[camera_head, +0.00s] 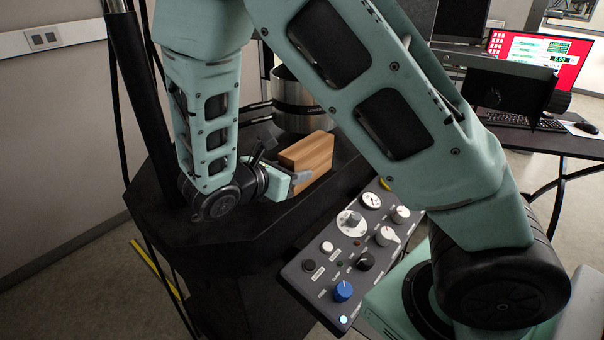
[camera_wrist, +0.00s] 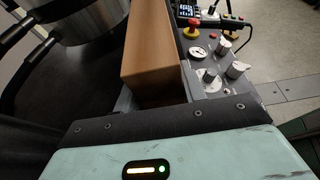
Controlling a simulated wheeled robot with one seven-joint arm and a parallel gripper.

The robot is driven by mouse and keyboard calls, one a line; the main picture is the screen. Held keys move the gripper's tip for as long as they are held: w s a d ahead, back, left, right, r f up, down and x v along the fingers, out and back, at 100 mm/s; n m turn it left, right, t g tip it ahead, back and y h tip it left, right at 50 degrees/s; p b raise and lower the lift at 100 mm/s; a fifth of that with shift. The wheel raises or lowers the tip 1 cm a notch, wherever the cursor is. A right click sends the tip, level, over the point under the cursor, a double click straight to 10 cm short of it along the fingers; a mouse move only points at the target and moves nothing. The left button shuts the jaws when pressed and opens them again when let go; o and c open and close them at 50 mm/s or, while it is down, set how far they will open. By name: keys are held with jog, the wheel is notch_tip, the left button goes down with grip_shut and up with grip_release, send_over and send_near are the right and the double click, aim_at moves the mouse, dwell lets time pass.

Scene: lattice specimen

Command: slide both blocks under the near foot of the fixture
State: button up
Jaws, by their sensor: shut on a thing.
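My gripper (camera_head: 300,178) is shut on a wooden block (camera_head: 310,153), with a finger on either side of it. In the wrist view the block (camera_wrist: 151,52) stretches away from the jaws, between the fingertips. The block is over the dark machine table; I cannot tell whether it touches the surface. A banded metal cylinder (camera_head: 294,104) stands just behind the block and appears at the upper left of the wrist view (camera_wrist: 85,18); it may be part of the fixture. The fixture's near foot cannot be made out. I cannot make out a second block.
A control panel (camera_head: 325,262) with knobs and buttons lies right of the table, close to the block in the wrist view. A black column (camera_head: 138,110) rises at the table's left. The dark table top (camera_head: 225,226) is bare at the front left. Cables run beside the cylinder.

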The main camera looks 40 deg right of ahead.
jog(key=shift+w+d, duration=0.2)
jog(key=shift+d, duration=0.8)
jog(key=shift+w+d, duration=0.15)
jog(key=shift+d, duration=0.9)
jog(key=shift+w+d, duration=0.2)
jog(key=shift+d, duration=0.8)
jog(key=shift+d, duration=0.1)
jog(key=shift+w+d+b, duration=0.2)
jog(key=shift+w+d, duration=0.05)
jog(key=shift+d, duration=1.05)
jog(key=shift+w+d+b, duration=0.15)
jog(key=shift+w+d, duration=0.15)
jog(key=shift+d, duration=0.95)
jog(key=shift+w+d+b, duration=0.2)
jog(key=shift+w+d, duration=0.05)
jog(key=shift+d, duration=1.05)
jog(key=shift+w+d+b, duration=0.25)
jog(key=shift+d, duration=1.05)
jog(key=shift+w+d+b, duration=0.25)
jog(key=shift+d+b, duration=0.05)
jog(key=shift+d, duration=1)
jog(key=shift+w+d+b, duration=0.25)
jog(key=shift+d, duration=1.05)
